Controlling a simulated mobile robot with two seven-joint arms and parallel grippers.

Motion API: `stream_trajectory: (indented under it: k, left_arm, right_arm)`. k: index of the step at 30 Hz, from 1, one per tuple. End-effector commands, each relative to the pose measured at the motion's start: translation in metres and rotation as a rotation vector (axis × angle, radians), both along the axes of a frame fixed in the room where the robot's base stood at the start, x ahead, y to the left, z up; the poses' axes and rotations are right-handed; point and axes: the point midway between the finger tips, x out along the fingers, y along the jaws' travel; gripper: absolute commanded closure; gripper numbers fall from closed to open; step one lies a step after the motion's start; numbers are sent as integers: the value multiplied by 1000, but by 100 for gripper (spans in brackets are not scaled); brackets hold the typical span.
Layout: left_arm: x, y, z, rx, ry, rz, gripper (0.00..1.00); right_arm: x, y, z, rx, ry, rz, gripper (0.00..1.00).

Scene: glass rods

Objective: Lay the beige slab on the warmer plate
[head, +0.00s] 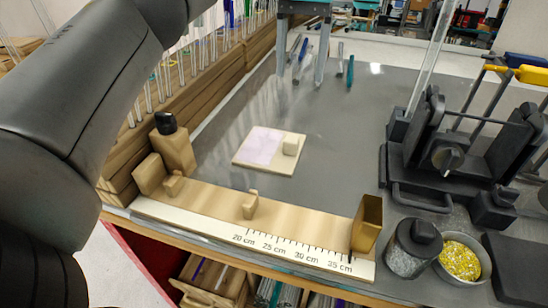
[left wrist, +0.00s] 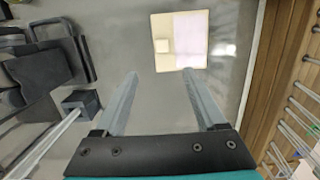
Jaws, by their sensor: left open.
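The beige slab (head: 242,158) lies flat on the grey bench top. A pale lilac patch covers part of its top, and a small beige block (head: 290,146) stands near one edge. In the left wrist view the slab (left wrist: 163,62) is just beyond the fingertips of my left gripper (left wrist: 160,74). That gripper is open and empty, with its two fingers wide apart and not touching the slab. I cannot clearly tell the warmer plate; a flat dark block (head: 518,268) sits at the lower right. My right gripper is out of view.
A wooden ruler fixture (head: 215,203) runs along the front edge. A black clamp stand (head: 440,165) holds a glass rod on the right. A jar (head: 408,255) and a bowl of yellow bits (head: 460,260) stand before it. Wooden rod racks line the left. Bench around the slab is clear.

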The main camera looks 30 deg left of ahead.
Motion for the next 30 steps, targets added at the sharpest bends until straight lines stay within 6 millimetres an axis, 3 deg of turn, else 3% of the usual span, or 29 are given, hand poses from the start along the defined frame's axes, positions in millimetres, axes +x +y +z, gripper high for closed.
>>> stream_trajectory:
  k: [5, 15, 26, 30]
  left_arm:
    - [-1, 0, -15, -3, 2, 1, 28]
    - [-10, -1, -81, -1, 1, 2, 28]
    - [-14, -1, -107, -1, 1, 2, 28]
    - [-18, 1, -126, 0, 2, 3, 28]
  right_arm:
    - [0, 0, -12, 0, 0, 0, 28]
    - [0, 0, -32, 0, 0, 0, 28]
    - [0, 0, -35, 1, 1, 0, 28]
    - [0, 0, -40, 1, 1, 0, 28]
